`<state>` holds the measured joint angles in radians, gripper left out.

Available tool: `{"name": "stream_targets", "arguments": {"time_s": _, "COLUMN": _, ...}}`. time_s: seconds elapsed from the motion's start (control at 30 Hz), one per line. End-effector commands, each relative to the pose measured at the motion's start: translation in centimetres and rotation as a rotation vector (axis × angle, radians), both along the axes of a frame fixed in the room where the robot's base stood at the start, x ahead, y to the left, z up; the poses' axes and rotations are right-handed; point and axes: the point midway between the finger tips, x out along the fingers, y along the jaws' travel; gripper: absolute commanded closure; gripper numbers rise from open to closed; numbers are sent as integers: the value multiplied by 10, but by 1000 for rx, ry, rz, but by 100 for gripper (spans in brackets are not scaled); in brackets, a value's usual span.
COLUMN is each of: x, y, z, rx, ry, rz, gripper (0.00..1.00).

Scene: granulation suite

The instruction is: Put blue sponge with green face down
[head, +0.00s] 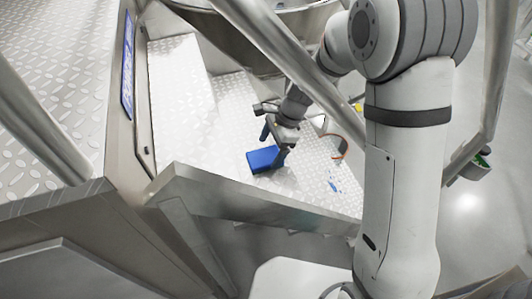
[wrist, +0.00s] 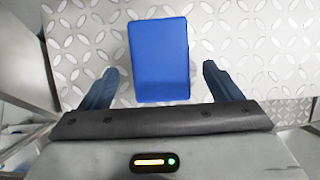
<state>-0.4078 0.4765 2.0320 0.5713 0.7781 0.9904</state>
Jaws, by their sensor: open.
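The blue sponge (head: 263,159) lies on the metal tread-plate step in the head view. In the wrist view the sponge (wrist: 159,60) shows a plain blue upper face, and no green face is visible. My gripper (head: 277,145) is low over the step at the sponge. In the wrist view my gripper (wrist: 159,88) is open, with one blue finger to the left of the sponge and one to the right. Gaps show between the sponge and both fingers. The sponge's underside is hidden.
The tread-plate step (head: 215,105) has free room around the sponge. A raised metal edge (head: 250,195) runs along its near side. Metal rails (head: 265,40) cross above. A blue sign (head: 127,65) is on the left post. Small blue marks or bits (head: 333,186) lie right of the sponge.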

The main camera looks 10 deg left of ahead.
Motion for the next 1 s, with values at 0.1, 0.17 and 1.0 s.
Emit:
{"name": "stream_targets", "arguments": {"time_s": 0.1, "x": 7, "y": -9, "z": 28, "rx": 2, "ry": -6, "rz": -1, "gripper": 15}}
{"name": "stream_targets", "arguments": {"time_s": 0.17, "x": 10, "y": -13, "z": 40, "rx": 2, "ry": -6, "rz": -1, "gripper": 15}}
{"name": "stream_targets", "arguments": {"time_s": 1.0, "x": 18, "y": -29, "z": 82, "rx": 0, "ry": -1, "rz": 0, "gripper": 15}}
